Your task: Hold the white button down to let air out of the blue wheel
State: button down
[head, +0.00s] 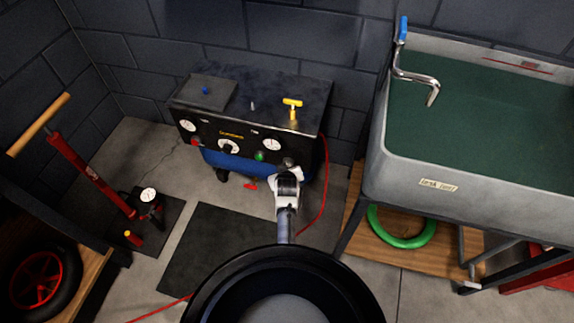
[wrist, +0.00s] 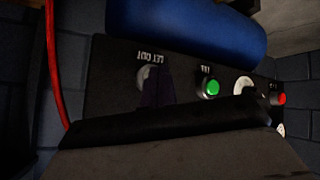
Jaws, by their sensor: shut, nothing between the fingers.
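The white button (wrist: 147,76) sits under an upside-down "LET OUT" label on the dark front panel in the wrist view. It looks grey in the dim light and is partly covered by a dark narrow shape, my gripper (wrist: 158,88). In the head view my gripper (head: 287,167) is at the lower right of the machine's panel (head: 207,138) and hides the button there. The fingers are shut and empty. They are at or very close to the button; I cannot tell whether it is pressed in. No blue wheel can be made out.
A green button (wrist: 210,88) and a red button (wrist: 281,99) are on the same panel. A blue tank (wrist: 185,30) lies beneath it. A red hose (head: 325,190) runs down the machine's right side. A sink (head: 440,184) stands right, a red pump (head: 90,175) left.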

jog(key=shift+s+a, duration=0.15)
jog(key=shift+s, duration=0.3)
jog(key=shift+s, duration=0.1)
jog(key=s+p, duration=0.1)
jog(key=s+a+p, duration=0.1)
jog(key=s, duration=0.1)
jog(key=s+p, duration=0.1)
jog(key=shift+s+a, duration=0.3)
dwell(0.4)
